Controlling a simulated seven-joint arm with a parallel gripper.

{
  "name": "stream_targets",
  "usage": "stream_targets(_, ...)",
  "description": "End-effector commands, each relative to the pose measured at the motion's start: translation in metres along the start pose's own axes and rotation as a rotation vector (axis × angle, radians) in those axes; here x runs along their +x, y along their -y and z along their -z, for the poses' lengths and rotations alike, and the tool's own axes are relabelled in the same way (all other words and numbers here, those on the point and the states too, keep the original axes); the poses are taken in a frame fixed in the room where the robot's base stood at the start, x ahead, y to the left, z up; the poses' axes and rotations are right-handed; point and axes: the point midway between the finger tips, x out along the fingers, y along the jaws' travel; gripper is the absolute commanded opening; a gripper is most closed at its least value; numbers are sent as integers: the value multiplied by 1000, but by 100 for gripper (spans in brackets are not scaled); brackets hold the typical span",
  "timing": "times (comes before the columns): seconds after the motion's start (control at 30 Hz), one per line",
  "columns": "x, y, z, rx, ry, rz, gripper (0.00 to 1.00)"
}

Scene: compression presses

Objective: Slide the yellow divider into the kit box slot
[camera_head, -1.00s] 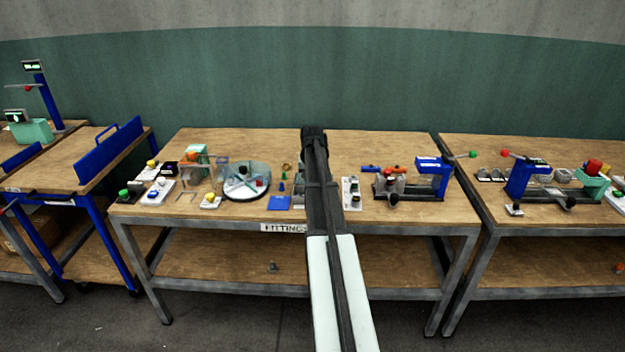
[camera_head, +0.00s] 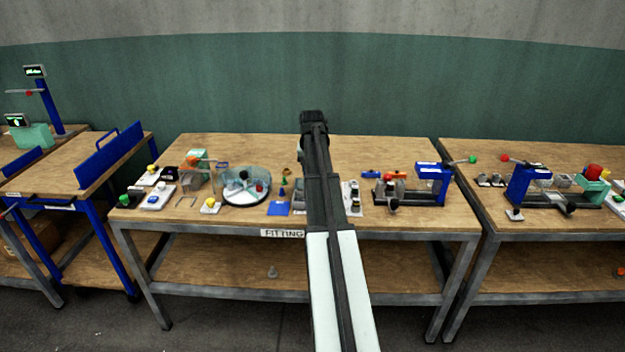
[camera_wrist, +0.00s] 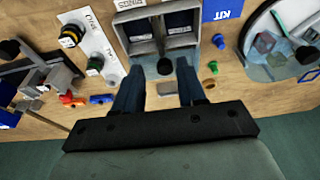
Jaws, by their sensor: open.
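The kit box (camera_wrist: 155,32) is a grey open box with two compartments and white lettering, at the top middle of the wrist view. A blue KIT card (camera_wrist: 222,9) lies beside it and shows as a blue patch in the head view (camera_head: 278,208). My gripper (camera_wrist: 160,70) is open, its dark fingers apart just short of the box's near wall. A small grey-tan block (camera_wrist: 168,88) lies on the table between the fingers. I cannot make out a clearly yellow divider. In the head view my arm hides most of the box.
A clear round bowl (camera_head: 246,186) stands left of my arm. A white button panel (camera_wrist: 90,45) lies beside the box. Small cones and a brown ring (camera_wrist: 209,84) lie close by. A blue press (camera_head: 430,183) stands to the right. The table's back strip is mostly clear.

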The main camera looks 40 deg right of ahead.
Motion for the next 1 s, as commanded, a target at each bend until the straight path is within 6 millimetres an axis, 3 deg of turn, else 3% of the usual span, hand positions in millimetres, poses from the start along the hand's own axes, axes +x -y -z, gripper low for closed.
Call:
stream_targets(0.2,-36,0,0,0,-2,0,40)
stream_targets(0.4,-54,0,0,0,0,0,40)
stream_targets(1.0,-60,0,0,0,0,0,40)
